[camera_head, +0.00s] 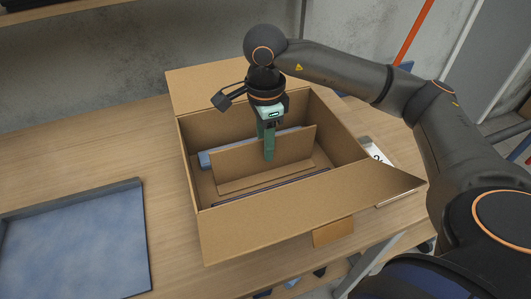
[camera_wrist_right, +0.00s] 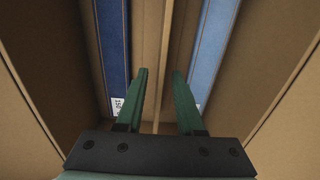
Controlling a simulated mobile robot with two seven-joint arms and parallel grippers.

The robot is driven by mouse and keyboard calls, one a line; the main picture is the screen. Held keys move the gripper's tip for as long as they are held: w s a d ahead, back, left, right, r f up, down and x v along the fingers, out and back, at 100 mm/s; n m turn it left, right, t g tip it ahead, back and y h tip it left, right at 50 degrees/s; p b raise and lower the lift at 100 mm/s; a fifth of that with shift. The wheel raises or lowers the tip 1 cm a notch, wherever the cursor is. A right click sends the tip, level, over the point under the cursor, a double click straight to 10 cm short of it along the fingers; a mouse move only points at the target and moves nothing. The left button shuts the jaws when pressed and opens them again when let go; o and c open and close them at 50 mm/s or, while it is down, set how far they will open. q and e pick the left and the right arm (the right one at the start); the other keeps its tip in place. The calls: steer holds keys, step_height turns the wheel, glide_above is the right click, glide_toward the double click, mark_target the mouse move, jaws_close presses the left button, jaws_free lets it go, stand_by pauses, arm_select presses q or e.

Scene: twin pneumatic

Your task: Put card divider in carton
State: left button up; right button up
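The open cardboard carton (camera_head: 250,226) stands on the wooden table with its flaps spread. The card divider (camera_head: 238,170), a plain brown panel, stands upright inside it, between two blue items. My right gripper (camera_head: 268,148) reaches down into the carton at the divider. In the right wrist view its green fingers (camera_wrist_right: 160,100) are apart, with the divider's thin edge (camera_wrist_right: 164,50) running between them and gaps showing beside it. The fingers do not look closed on it. The divider's lower edge seems to be at the carton floor, though contact is hard to tell. My left gripper is out of view.
A light blue item (camera_head: 205,159) lies behind the divider and a dark blue one (camera_head: 270,189) in front. A blue-lined tray (camera_head: 80,240) sits at the table's left. A white numbered card (camera_head: 376,154) is right of the carton.

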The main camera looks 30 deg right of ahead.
step_height(320, 180, up, 8)
stand_by(1.4)
